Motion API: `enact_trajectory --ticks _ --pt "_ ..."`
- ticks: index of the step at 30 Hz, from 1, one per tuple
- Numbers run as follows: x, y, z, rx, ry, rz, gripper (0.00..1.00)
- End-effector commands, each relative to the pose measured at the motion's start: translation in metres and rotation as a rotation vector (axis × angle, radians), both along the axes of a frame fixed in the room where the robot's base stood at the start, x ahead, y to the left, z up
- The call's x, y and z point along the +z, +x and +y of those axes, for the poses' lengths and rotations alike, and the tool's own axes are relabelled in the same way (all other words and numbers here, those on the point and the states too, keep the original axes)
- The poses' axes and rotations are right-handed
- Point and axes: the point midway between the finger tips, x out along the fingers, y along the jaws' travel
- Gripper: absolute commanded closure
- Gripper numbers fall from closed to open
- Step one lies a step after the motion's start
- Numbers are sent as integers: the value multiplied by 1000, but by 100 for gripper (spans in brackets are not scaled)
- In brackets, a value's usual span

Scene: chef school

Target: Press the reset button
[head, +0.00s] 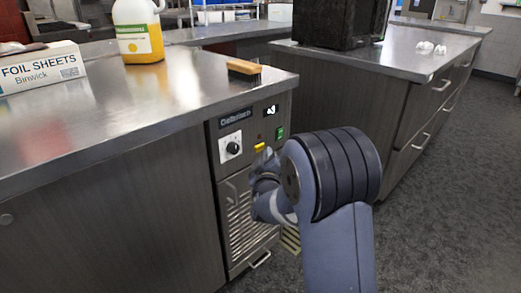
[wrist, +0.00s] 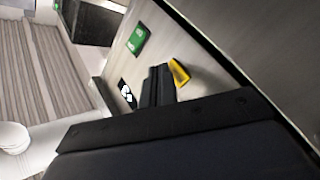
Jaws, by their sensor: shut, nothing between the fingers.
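The appliance's control panel (head: 245,125) is set in the counter front. It has a black knob on a white plate (head: 232,147), a green switch (head: 280,133), a yellow label (head: 259,146) and a small reddish spot between them, too small to identify as the reset button. In the wrist view, the green switch (wrist: 137,39) and yellow label (wrist: 179,72) lie on either side of my shut, empty gripper (wrist: 160,70). In the head view, my gripper (head: 266,154) is just in front of the panel, below the yellow label. I cannot tell whether it touches. The fingers hide part of the panel.
The steel counter (head: 150,100) overhangs the panel and carries a wooden brush (head: 243,68), a juice jug (head: 138,30) and a foil box (head: 42,68). A second counter (head: 405,60) stands to the right. The grey floor (head: 440,210) between is clear.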

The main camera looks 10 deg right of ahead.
Motion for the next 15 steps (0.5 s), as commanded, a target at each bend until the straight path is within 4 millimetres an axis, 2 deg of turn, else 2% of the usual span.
enact_trajectory --ticks 8,15 --pt "0 -2 -2 -1 0 1 100" --pt "-1 -20 -15 -2 0 -1 100"
